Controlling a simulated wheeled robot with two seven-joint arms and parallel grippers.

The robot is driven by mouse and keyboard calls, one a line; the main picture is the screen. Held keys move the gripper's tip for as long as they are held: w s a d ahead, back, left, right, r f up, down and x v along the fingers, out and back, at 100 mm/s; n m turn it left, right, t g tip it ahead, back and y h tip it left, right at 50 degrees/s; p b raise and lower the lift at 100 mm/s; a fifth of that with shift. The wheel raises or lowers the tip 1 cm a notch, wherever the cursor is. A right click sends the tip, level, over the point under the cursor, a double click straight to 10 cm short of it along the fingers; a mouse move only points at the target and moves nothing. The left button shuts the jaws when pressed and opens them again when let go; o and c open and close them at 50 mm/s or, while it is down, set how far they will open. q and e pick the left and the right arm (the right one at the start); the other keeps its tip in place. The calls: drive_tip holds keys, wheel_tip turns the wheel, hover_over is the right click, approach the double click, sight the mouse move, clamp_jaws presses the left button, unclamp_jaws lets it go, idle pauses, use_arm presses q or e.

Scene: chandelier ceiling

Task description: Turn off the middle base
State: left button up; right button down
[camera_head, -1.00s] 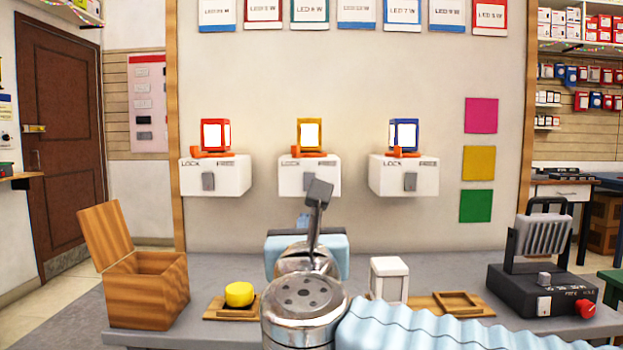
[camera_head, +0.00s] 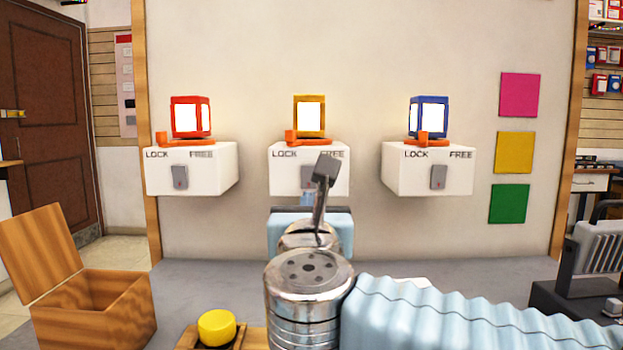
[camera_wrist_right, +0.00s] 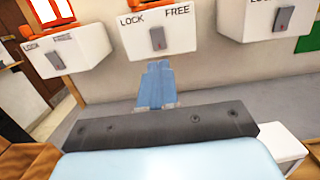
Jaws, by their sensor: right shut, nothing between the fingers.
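The middle base (camera_head: 281,181) is a white wall box marked LOCK and FREE, with a grey switch (camera_head: 306,176) on its front. An orange lever (camera_head: 291,137) and a lit yellow-framed lantern (camera_head: 310,116) are on top. My right gripper (camera_head: 306,199) is in front of and below this switch, its blue fingers shut and empty. My arm partly covers the base's right side. In the right wrist view the shut fingertips (camera_wrist_right: 159,68) point up toward the middle base (camera_wrist_right: 190,31), below its switch (camera_wrist_right: 158,38); contact is not visible. My left gripper is not in view.
Similar bases with a red lantern (camera_head: 190,117) and a blue lantern (camera_head: 428,116) flank the middle one. Below are an open wooden box (camera_head: 95,312), a yellow button (camera_head: 216,327) and a dark device (camera_head: 585,310) at right. Grey counter (camera_head: 205,272) is bare near the wall.

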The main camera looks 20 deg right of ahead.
drive_tip(key=p, duration=0.3)
approach(312, 170)
drive_tip(key=x, duration=0.5)
drive_tip(key=shift+w, duration=0.25)
drive_tip(key=shift+w+d+p, duration=0.25)
drive_tip(key=shift+w+p, duration=0.1)
drive_tip(key=shift+w, duration=0.35)
drive_tip(key=shift+w+r, duration=0.1)
